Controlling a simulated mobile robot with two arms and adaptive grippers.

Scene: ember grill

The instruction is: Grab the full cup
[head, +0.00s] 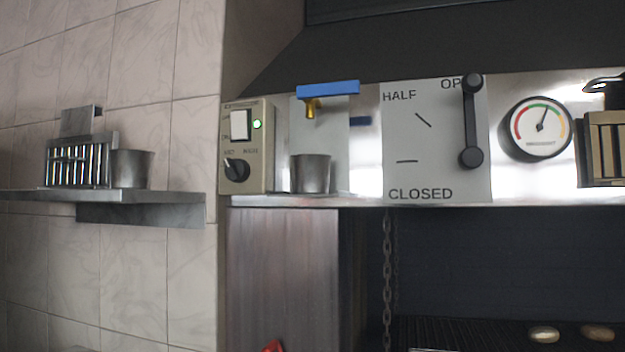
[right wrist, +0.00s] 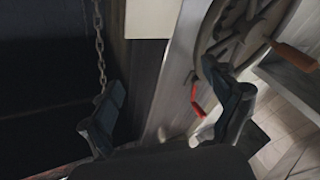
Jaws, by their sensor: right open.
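A grey metal cup (head: 310,174) stands upright on the steel ledge under a brass tap (head: 312,107) with a blue lever (head: 328,89). A second grey metal cup (head: 132,169) stands on the wall shelf at the left. I cannot see into either cup, so I cannot tell which is full. My right gripper (right wrist: 165,100) is open and empty in the right wrist view, with no cup near its fingers. My left gripper is not in view.
The wall shelf (head: 150,196) also carries a slotted metal holder (head: 78,162). A switch box (head: 248,145) is left of the tap, a damper lever (head: 472,120) and gauge (head: 541,128) right. A chain (head: 387,270) hangs below, beside the dark grill opening.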

